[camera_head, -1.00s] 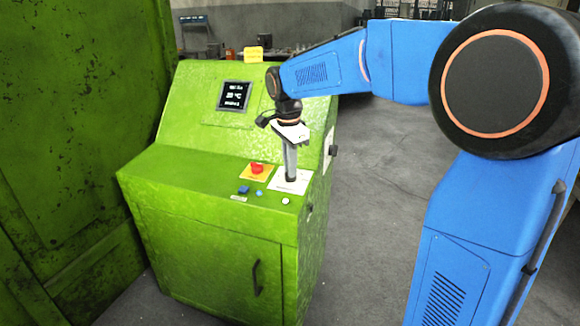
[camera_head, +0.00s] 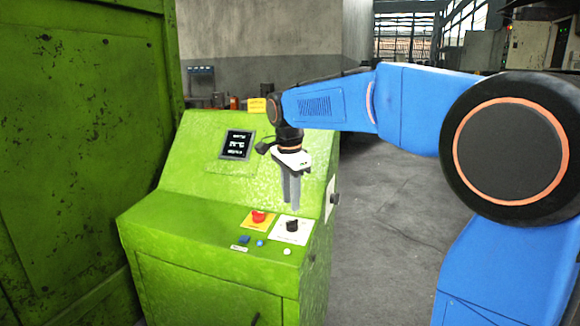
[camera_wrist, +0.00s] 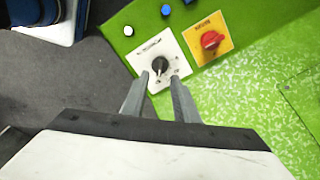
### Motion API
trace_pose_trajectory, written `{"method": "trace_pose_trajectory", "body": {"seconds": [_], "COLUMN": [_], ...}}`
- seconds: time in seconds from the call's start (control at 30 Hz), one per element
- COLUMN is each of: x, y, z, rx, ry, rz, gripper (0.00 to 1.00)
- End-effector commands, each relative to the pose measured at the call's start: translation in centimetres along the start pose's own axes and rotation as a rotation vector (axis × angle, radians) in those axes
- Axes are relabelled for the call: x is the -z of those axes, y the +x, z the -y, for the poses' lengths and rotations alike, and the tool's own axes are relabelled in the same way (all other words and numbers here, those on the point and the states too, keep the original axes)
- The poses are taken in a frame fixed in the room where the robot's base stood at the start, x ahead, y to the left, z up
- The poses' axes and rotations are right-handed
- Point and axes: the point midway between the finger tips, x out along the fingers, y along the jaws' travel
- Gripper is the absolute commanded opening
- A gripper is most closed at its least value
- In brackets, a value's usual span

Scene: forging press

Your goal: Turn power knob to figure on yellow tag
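The black power knob (camera_head: 292,225) sits on a white dial plate (camera_head: 283,236) on the green console's sloped desk. In the wrist view the knob (camera_wrist: 159,64) shows a light pointer line, and the plate's markings are too small to read. My gripper (camera_head: 291,207) is raised above the knob, pointing down, with nothing in it. In the wrist view my gripper's fingers (camera_wrist: 157,98) stand apart, with the knob beyond their tips. The yellow tag (camera_head: 257,105) is on top of the console; its figure is not readable.
A red knob (camera_head: 258,216) on a yellow plate is just left of the dial plate. Blue buttons (camera_head: 244,239) and a white button (camera_head: 287,252) lie in front. A display (camera_head: 237,145) is on the upright panel. A green cabinet wall (camera_head: 80,150) stands at left.

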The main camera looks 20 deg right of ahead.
Motion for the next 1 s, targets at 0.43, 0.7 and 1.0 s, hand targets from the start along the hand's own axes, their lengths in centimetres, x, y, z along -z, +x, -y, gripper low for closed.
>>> {"method": "trace_pose_trajectory", "body": {"seconds": [0.43, 0.7, 1.0], "x": [0.0, 0.0, 0.0], "y": [-8.6, -10.8, -11.0], "z": [0.1, 0.1, 0.0], "rx": [0.002, 0.001, 0.000], "ry": [0.000, 0.000, 0.000], "rz": [0.000, 0.000, 0.000], "gripper": [0.27, 0.27, 0.27]}}
